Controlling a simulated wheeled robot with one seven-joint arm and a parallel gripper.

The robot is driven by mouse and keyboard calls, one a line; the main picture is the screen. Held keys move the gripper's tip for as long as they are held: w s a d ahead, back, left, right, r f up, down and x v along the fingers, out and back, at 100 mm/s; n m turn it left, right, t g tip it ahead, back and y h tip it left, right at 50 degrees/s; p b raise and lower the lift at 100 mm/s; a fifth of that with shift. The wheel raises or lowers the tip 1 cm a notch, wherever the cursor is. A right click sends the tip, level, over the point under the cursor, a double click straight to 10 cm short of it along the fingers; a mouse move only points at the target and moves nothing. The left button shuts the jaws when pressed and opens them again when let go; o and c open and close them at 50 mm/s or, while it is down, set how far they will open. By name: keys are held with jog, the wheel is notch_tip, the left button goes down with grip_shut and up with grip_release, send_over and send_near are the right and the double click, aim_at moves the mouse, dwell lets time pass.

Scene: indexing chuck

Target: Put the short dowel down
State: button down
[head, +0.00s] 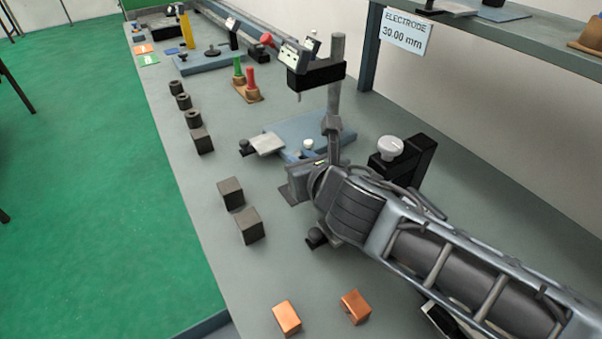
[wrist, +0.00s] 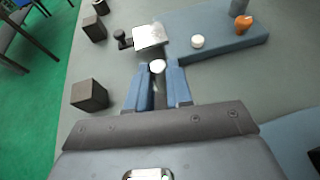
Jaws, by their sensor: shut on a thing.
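In the wrist view my gripper (wrist: 158,76) is shut on the short dowel (wrist: 157,66), whose pale round end shows between the two blue-grey fingers. In the head view my gripper (head: 298,184) is low over the bench, just in front of the blue plate; the dowel is hidden there. I cannot tell whether the dowel touches the bench. The blue plate (wrist: 225,45) lies just beyond and to the right of the fingers in the wrist view, with a white knob (wrist: 197,41) on it.
Dark blocks (head: 231,193) stand left of my gripper, and copper blocks (head: 286,318) lie near the front. A silver block (head: 267,143) with a black knob sits at the plate's left. A grey post (head: 334,95) rises behind.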

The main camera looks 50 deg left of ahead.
jog(key=shift+f, duration=2)
jog(key=shift+f, duration=0.2)
jog(key=c, duration=1)
grip_release()
jog(key=shift+r, duration=0.2)
jog(key=shift+d+r, duration=0.1)
jog(key=shift+d, duration=0.1)
jog(key=v, duration=1.1)
jog(key=shift+s+d+r, duration=0.15)
jog(key=shift+d, duration=0.1)
